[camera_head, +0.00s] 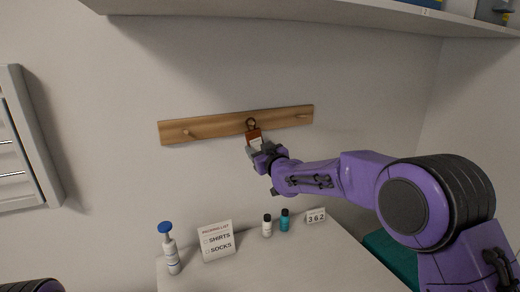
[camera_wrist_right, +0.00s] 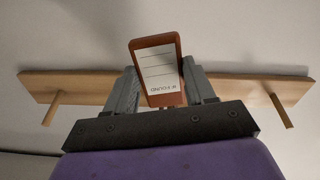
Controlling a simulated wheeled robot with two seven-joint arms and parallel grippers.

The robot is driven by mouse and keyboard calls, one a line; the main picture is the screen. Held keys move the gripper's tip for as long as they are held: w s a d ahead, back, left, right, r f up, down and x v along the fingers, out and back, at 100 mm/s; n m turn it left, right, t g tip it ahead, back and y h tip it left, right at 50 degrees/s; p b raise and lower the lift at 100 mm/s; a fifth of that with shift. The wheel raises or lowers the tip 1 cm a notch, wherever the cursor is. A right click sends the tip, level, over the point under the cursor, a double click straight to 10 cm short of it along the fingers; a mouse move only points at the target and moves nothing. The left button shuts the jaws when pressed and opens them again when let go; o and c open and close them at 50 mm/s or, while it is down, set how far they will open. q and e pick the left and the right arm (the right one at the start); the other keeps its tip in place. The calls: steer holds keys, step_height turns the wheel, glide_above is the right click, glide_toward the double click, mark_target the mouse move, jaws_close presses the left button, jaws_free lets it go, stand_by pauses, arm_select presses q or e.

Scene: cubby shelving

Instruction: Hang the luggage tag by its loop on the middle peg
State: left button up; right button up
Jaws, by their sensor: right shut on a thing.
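The luggage tag (camera_head: 254,134) is brown-orange with a white label, and its dark loop (camera_head: 251,123) stands above it. My right gripper (camera_head: 254,145) is shut on the tag and holds it upright in front of the middle of the wooden peg rail (camera_head: 215,126). In the right wrist view the tag (camera_wrist_right: 158,68) sits between the two fingers (camera_wrist_right: 161,88). The left peg (camera_head: 189,133) and right peg (camera_head: 302,117) are bare. The middle peg is hidden behind the tag and loop; I cannot tell whether the loop is around it. My left gripper is out of view.
Below the rail, a white surface (camera_head: 290,262) carries a blue-topped pump bottle (camera_head: 171,250), a packing-list sign (camera_head: 217,241), two small bottles (camera_head: 267,226) and a number block (camera_head: 315,216). A shelf (camera_head: 320,14) overhangs above. The wall around the rail is clear.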

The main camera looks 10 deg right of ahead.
steer(key=shift+s, duration=0.1)
stand_by(0.3)
steer(key=o, duration=1.1)
